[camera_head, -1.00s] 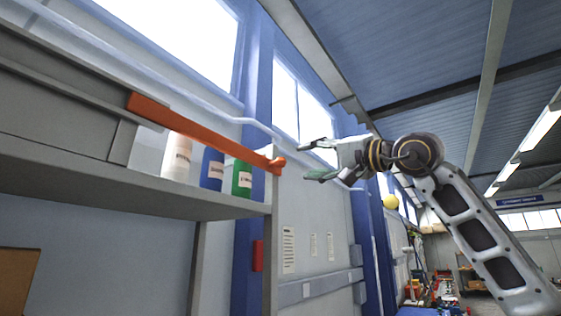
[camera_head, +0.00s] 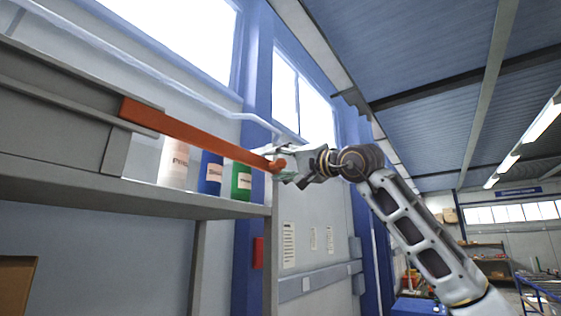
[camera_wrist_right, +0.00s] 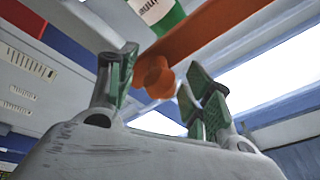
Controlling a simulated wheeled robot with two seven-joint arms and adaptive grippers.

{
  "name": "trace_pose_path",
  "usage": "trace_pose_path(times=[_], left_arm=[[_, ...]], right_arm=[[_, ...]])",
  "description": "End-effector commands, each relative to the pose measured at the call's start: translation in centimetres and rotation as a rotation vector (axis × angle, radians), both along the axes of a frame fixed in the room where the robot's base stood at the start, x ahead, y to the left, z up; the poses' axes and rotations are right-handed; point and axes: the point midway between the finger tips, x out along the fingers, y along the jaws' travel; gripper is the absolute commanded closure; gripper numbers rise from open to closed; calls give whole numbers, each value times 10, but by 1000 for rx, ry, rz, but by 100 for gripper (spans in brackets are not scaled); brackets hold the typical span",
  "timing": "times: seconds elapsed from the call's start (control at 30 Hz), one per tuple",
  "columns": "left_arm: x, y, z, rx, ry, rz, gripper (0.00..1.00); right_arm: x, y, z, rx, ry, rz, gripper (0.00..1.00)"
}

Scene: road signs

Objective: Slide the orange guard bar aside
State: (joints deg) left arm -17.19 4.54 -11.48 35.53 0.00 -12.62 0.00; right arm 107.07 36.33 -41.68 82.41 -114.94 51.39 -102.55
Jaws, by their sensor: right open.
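The orange guard bar (camera_head: 200,137) runs across the front of the shelf, above its board, from the grey housing at left to a knob at its right end. My right gripper (camera_head: 280,164) is at that knob end, its fingers open. In the right wrist view the bar (camera_wrist_right: 205,32) crosses the top, and its round orange knob (camera_wrist_right: 158,77) lies between the open green-padded fingers of the gripper (camera_wrist_right: 158,88). I cannot tell whether a pad touches it. My left gripper is not in view.
Behind the bar, a white bottle (camera_head: 174,164), a blue bottle (camera_head: 211,172) and a green bottle (camera_head: 242,181) stand on the grey shelf (camera_head: 130,192). The shelf's upright post is just below the knob. Open room lies to the right.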

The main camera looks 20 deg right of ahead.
Motion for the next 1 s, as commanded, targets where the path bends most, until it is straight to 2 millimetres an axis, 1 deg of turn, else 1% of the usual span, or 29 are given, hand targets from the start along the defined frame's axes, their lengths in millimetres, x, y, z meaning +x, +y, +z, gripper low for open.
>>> trace_pose_path(times=[0.33, 0.73, 1.0], left_arm=[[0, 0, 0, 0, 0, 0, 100], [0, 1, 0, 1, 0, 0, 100], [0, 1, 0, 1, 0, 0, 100]], right_arm=[[2, 1, 0, 0, 0, 0, 49], [2, 1, 0, 0, 1, -1, 100], [1, 2, -1, -1, 1, 0, 100]])
